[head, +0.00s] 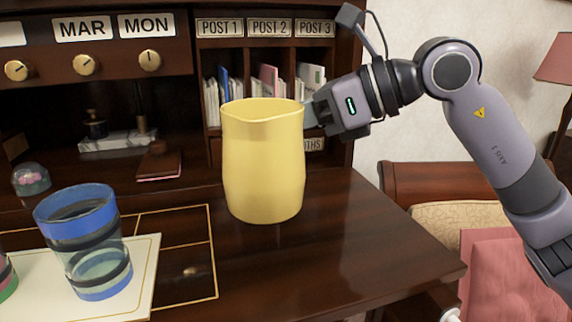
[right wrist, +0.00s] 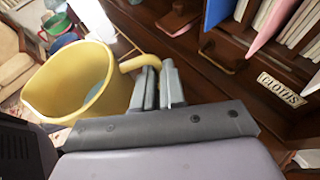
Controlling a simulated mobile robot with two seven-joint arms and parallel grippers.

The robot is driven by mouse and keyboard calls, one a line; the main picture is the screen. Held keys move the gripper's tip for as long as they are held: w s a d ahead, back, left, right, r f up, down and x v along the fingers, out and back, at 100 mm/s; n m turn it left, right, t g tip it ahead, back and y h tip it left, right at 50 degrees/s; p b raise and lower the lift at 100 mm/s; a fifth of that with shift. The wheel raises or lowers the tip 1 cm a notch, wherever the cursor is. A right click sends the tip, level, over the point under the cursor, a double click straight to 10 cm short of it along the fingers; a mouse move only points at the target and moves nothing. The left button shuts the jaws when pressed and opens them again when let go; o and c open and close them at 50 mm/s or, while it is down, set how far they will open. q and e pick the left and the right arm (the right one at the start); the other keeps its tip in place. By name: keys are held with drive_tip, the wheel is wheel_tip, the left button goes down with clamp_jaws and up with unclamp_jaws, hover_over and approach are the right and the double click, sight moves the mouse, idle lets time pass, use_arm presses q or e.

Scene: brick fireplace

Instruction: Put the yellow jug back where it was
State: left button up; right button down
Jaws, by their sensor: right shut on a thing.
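The yellow jug (head: 262,165) is upright at the right part of the dark wooden desk in the head view. I cannot tell whether its base touches the desk top. My right gripper (head: 312,112) is behind and to the right of the jug. In the right wrist view the yellow jug (right wrist: 85,85) shows its open mouth, and my right gripper (right wrist: 160,88) is shut on its handle. The handle is hidden in the head view. My left gripper does not show.
A blue-rimmed glass (head: 88,245) stands on a pale mat (head: 140,275) at left. Gold lines mark the desk top (head: 340,245). A dark notebook (head: 160,163) and glass dome (head: 31,180) lie behind. Pigeonholes with papers (head: 265,82) rise behind the jug. The desk's right front is clear.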

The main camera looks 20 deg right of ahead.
drive_tip(key=shift+f, duration=2.65)
drive_tip(key=shift+f+b, duration=0.1)
drive_tip(key=shift+b, duration=0.25)
drive_tip(key=c, duration=1.6)
unclamp_jaws()
drive_tip(key=shift+f, duration=0.15)
drive_tip(key=shift+c, duration=0.2)
drive_tip(key=o, duration=0.4)
drive_tip(key=shift+r, duration=0.25)
drive_tip(key=v, duration=1.2)
drive_tip(key=shift+b, duration=0.4)
